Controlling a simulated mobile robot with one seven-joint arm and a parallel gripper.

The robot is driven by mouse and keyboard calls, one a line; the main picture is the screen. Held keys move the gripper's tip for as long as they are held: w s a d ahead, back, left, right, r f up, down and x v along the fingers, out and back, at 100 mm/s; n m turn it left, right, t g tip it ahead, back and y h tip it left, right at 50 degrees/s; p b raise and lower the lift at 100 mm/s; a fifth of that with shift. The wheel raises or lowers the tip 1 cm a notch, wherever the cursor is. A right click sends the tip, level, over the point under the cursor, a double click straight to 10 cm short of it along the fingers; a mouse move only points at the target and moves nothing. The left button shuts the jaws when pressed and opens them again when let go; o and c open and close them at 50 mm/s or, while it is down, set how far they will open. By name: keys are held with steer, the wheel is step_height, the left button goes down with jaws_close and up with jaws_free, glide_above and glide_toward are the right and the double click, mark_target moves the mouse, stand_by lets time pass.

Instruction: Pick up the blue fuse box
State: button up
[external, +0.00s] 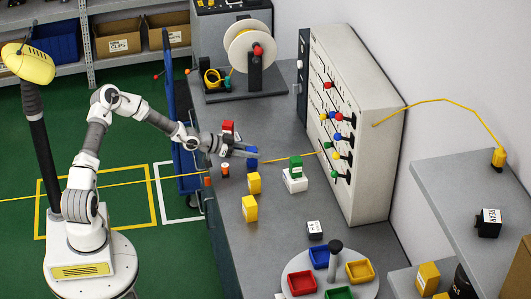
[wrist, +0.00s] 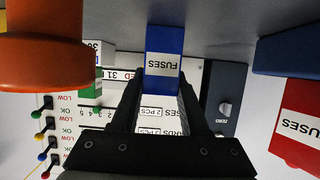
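The blue fuse box (wrist: 164,45), with a white FUSES label, is straight ahead of my gripper (wrist: 162,82) in the wrist view. Its near end sits between my two black fingertips, one along each side. I cannot tell whether the fingers press on it. In the external view my gripper (external: 240,150) reaches over the bench's left edge, and the blue box (external: 252,153) shows at its tips.
An orange cylinder (wrist: 45,50) stands close beside my gripper, and a red FUSES box (wrist: 298,125) is on the other side. Another blue object (wrist: 285,52) is near the red box. Yellow boxes (external: 250,208) and a green box (external: 295,165) stand around on the bench.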

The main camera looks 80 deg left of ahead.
jaws_close()
